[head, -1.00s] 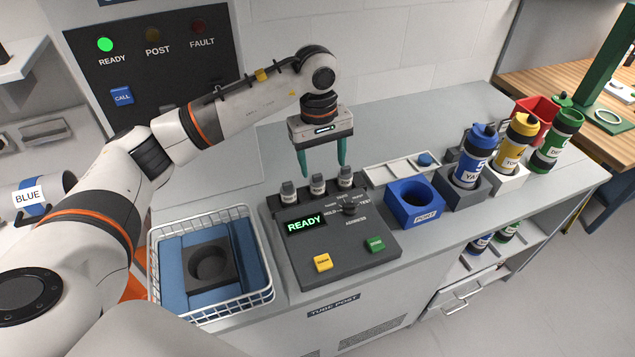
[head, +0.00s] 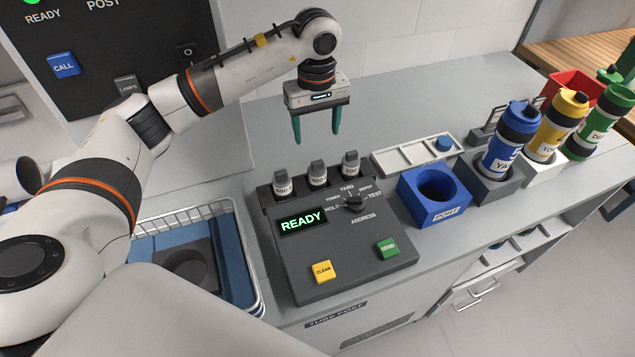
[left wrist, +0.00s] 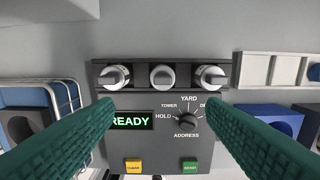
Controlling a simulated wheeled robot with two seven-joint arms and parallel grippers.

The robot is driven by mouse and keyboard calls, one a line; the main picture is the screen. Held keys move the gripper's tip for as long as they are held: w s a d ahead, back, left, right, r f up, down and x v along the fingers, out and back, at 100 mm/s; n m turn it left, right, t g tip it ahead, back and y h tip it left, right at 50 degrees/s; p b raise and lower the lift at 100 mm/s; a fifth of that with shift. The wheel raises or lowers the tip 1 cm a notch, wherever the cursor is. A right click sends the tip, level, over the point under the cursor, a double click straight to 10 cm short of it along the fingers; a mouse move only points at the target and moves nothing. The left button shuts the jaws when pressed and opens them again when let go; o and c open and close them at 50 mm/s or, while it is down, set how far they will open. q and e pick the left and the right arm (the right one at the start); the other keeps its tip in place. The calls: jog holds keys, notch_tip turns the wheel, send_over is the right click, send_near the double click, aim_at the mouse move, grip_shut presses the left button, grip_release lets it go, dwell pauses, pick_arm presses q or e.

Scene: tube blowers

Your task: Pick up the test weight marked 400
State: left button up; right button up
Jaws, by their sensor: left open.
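Three small grey test weights with dark handles on top stand in a row along the back of the console: left (head: 283,186), middle (head: 317,175), right (head: 350,164). Their labels are too small to read surely; the middle one may read 400. My left gripper (head: 317,138) is open and empty, its green fingers pointing down, and appears behind and above the row in the head view. In the left wrist view the middle weight (left wrist: 162,76) lies centred between the two fingers, with the outer weights to either side. Nothing is touched. My right gripper is not seen.
The console (head: 345,255) reads READY and has an address dial and yellow and green buttons. A wire basket (head: 258,285) is at left. A white tray (head: 405,160), a blue POST holder (head: 440,212) and several bottles stand at right. Counter behind is clear.

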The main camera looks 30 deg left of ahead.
aim_at(317, 162)
pick_arm(q)
jog(key=shift+f+b, duration=0.4)
jog(key=shift+f, duration=0.65)
notch_tip(317, 162, down, 6)
jog(key=shift+r+p, duration=0.1)
jog(key=shift+p, duration=0.9)
jog(key=f, duration=0.1)
jog(key=f+p, duration=0.1)
jog(key=f, duration=0.1)
jog(key=f+p, duration=0.1)
jog(key=shift+w+a+f, duration=0.15)
jog(key=shift+w+f, duration=0.25)
jog(key=shift+f, duration=0.5)
jog(key=c, duration=1.2)
jog(key=shift+c, duration=0.8)
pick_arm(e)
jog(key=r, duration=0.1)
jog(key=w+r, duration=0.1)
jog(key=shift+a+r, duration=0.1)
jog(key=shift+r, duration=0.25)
